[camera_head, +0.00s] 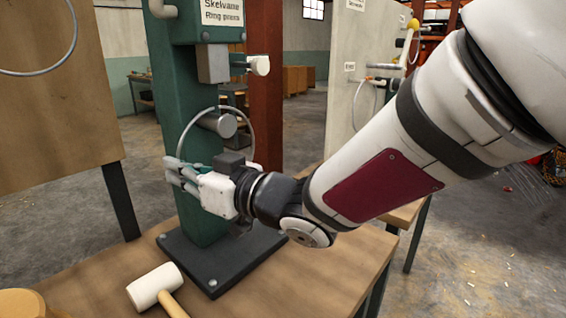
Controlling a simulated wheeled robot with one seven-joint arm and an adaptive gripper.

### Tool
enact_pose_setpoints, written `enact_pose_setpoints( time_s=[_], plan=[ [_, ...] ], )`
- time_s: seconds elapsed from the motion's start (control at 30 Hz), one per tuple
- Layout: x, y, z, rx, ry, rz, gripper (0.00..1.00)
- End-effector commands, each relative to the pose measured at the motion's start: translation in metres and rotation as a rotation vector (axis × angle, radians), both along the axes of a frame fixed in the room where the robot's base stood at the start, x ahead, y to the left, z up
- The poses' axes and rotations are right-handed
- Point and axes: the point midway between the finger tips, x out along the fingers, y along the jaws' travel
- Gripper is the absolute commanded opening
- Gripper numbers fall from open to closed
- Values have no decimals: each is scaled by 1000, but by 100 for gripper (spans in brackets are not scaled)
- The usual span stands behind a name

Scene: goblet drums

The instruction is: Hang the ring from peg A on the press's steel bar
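The green press (187,90) stands on a dark base plate, with a label reading Ring press. Its grey steel bar (227,125) sticks out from the column toward the right. A thin grey ring (251,128) loops around the bar's position, its top arc a little above the bar. I cannot tell whether it rests on the bar. My gripper (174,168) is below and left of the bar, fingers pointing left, at the ring's lower left side. The ring's lower part is hidden behind my gripper, and the finger gap is unclear. Peg A cannot be identified.
A white-headed mallet (154,286) lies on the wooden table (90,285) in front of the press. A knob (259,65) juts from the press above the bar. Another ring (42,73) hangs by a wooden board at left. A pale panel (345,85) with pegs stands behind.

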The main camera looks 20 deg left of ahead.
Motion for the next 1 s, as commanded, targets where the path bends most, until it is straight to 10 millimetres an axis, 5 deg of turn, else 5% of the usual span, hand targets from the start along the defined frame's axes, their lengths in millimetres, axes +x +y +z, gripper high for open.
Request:
enact_pose_setpoints(
  time_s=[0.23, 0.37, 0.77, 1.0],
  plan=[
    [0, 0, 1, 1, 0, 0, 0],
    [0, 0, 1, 1, 0, 0, 28],
    [-1, -6, 1, 0, 0, -2, 28],
    [-8, -46, 1, 0, -2, -4, 28]
  ],
)
